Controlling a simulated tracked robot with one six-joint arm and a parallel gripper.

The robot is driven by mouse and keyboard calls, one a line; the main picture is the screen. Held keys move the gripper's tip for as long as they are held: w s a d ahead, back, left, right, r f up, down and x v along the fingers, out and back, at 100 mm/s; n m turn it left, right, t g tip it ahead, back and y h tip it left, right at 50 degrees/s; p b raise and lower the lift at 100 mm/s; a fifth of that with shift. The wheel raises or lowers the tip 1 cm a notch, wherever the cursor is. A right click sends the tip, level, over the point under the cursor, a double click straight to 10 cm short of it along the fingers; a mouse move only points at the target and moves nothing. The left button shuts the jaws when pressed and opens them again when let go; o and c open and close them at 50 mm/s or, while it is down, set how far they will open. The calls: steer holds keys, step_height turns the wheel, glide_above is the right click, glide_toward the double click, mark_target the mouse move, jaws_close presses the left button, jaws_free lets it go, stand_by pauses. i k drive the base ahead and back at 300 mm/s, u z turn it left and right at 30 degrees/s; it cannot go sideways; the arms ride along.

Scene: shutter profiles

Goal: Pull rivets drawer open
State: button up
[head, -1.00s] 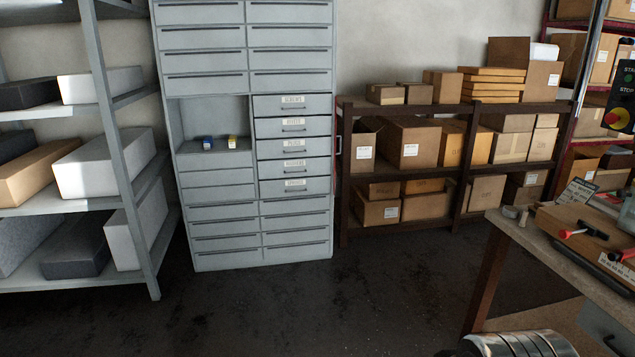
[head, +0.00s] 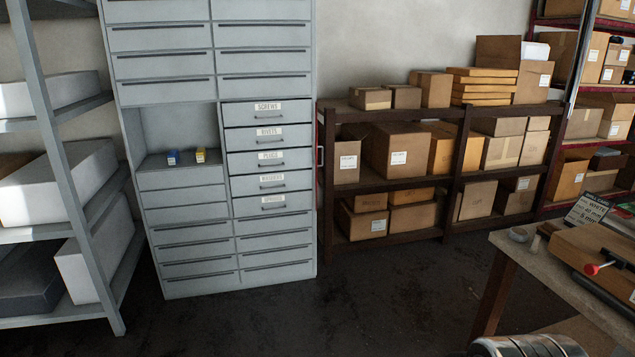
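The rivets drawer (head: 269,138) is the second from the top in a column of labelled drawers in the grey cabinet (head: 190,268). It looks shut, with its front level with the others. The screws drawer (head: 267,112) is above it and the plugs drawer (head: 270,161) below it. A washers drawer (head: 272,183) and one more drawer with a label I cannot read clearly come lower. My gripper is not in view. Only a metallic rounded part, likely my own arm, shows at the bottom right.
A blue item (head: 173,158) and a yellow item (head: 200,156) sit in the open niche left of the drawers. A grey shelf rack (head: 62,160) stands left, a brown shelf with boxes (head: 400,178) right, and a workbench (head: 560,265) at front right. The dark floor before the cabinet is clear.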

mark_target(286, 135)
steer(key=u, duration=0.1)
steer(key=i, duration=2.2)
steer(key=u, duration=0.65)
steer(key=i, duration=0.7)
steer(key=u, duration=0.6)
steer(key=i, duration=0.9)
steer(key=u, duration=0.35)
